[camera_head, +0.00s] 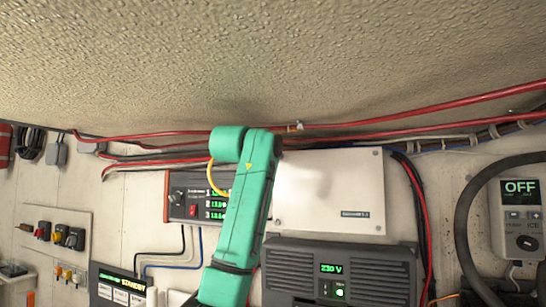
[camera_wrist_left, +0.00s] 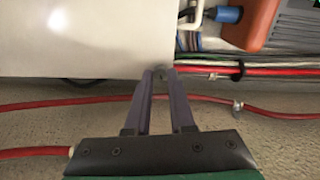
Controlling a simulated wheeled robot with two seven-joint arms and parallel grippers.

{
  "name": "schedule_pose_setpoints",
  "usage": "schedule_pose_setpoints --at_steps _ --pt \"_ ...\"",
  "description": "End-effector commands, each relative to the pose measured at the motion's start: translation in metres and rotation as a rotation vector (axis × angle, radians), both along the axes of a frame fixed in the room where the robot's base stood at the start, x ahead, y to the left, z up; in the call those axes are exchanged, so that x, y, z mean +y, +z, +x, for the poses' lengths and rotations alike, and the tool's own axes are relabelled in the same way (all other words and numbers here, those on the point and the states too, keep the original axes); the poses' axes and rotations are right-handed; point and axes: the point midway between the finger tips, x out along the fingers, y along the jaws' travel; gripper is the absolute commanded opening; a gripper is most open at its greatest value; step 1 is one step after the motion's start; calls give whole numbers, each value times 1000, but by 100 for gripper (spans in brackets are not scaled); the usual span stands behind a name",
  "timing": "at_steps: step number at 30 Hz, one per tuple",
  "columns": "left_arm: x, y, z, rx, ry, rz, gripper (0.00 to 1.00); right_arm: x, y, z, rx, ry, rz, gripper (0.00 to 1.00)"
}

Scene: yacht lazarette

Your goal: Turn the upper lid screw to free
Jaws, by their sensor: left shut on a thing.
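The white lid (camera_head: 330,190) sits on the wall in the head view, with small screws at its visible corners. Its upper left corner is hidden behind my teal left arm, and so is my left gripper. In the left wrist view, the lid (camera_wrist_left: 75,35) fills the upper left. My left gripper (camera_wrist_left: 160,75) is at the lid's corner there, its two fingers shut on a small round grey piece, the upper lid screw (camera_wrist_left: 160,70). The fingers hide part of the screw, and I cannot tell how far it is turned. My right gripper is in neither view.
Red and black cables (camera_head: 400,113) run along the wall just above the lid. A red-framed meter panel (camera_head: 193,195) is left of the lid, close to my arm. A dark inverter (camera_head: 340,270) reading 230 V is below. A display reading OFF (camera_head: 520,187) is at the right.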

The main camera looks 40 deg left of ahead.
Motion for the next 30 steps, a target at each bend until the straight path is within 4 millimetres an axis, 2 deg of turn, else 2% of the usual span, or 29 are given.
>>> schedule_pose_setpoints --at_steps 30 --pt "-1 1 0 -315 -4 -894 0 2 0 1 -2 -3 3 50"
